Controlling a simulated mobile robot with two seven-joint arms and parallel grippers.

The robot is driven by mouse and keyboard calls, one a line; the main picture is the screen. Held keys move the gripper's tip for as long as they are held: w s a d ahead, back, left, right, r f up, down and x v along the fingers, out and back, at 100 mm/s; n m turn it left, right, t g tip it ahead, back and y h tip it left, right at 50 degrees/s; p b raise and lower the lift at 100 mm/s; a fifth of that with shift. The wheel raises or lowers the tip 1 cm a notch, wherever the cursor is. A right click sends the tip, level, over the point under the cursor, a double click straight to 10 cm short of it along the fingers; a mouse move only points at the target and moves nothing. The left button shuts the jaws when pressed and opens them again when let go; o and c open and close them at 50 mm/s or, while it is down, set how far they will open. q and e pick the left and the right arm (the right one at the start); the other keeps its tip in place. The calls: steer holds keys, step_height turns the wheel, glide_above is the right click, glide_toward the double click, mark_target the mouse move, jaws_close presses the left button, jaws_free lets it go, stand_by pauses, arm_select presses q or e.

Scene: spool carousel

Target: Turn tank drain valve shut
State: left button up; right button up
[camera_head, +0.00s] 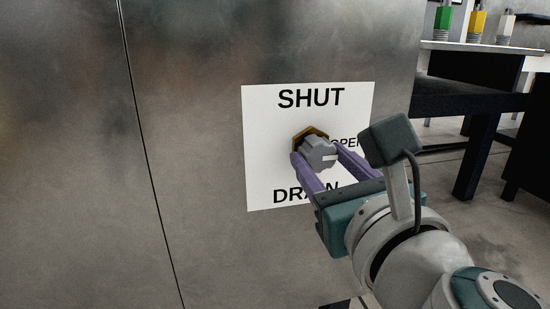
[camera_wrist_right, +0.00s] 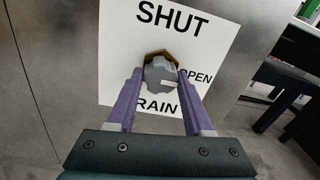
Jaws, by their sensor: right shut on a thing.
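The drain valve is a grey lobed knob (camera_head: 319,153) on a brass hex fitting, set on a white label plate (camera_head: 268,120) fixed to the steel tank (camera_head: 200,60). The plate reads SHUT above the knob, OPEN to its right and DRAIN below. A white mark on the knob points right, toward OPEN. My right gripper (camera_head: 323,164) has its purple fingers on either side of the knob and is shut on it. The knob also shows between the fingertips in the right wrist view (camera_wrist_right: 160,75). My left gripper is not in view.
A dark bench (camera_head: 468,103) stands to the right of the tank. Green, yellow and white bottles (camera_head: 477,24) stand on a light shelf at the upper right. A vertical seam runs down the tank's left side. The tank face left of the plate is clear.

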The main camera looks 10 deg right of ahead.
jaws_close()
steer(key=n+p, duration=0.3)
steer(key=shift+r, duration=0.1)
steer(key=n+p, duration=0.2)
steer(key=n, duration=0.2)
steer(key=shift+d+n, duration=0.1)
steer(key=shift+n, duration=0.3)
steer(key=n+p, duration=0.3)
steer(key=n, duration=0.2)
steer(key=shift+n+y+p, duration=0.3)
steer(key=shift+n+p, duration=0.5)
steer(key=shift+n, duration=2)
